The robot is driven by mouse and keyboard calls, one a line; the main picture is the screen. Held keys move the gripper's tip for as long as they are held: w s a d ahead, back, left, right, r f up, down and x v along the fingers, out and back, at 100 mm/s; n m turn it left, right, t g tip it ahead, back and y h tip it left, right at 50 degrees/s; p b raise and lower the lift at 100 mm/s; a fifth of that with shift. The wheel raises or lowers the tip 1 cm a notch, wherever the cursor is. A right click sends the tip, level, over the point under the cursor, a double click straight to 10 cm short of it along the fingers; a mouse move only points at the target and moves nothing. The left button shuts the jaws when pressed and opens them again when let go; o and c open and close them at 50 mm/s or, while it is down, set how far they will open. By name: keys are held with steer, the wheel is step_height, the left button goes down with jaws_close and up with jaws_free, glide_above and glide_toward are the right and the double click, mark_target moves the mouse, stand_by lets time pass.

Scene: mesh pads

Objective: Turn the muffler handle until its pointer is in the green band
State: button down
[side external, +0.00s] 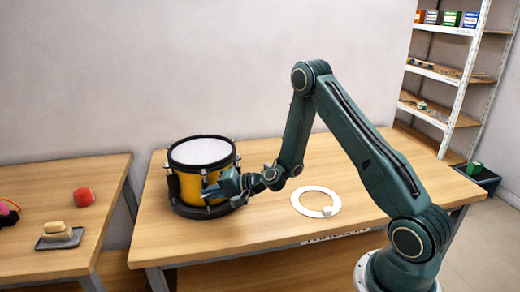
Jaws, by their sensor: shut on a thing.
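A yellow drum (188,187) with black hoops and a white head (200,150) stands upright at the left of the wooden table. My gripper (214,190) is at the drum's right front side, below the upper hoop, reaching in from the right. It is shut on the muffler handle at the shell. The handle is hidden behind the jaws. The pointer and the green band cannot be made out at this size.
A flat white ring (298,203) with a small light block on its edge lies right of the drum. A second table at left holds a red ball (84,196) and a grey tray (45,243) with tan blocks. Shelves (440,72) stand at back right.

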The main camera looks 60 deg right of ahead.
steer(key=shift+w, duration=0.1)
steer(key=c, duration=1.5)
jaws_free()
steer(key=shift+c, duration=0.2)
steer(key=v, duration=1.4)
steer(key=shift+a, duration=0.1)
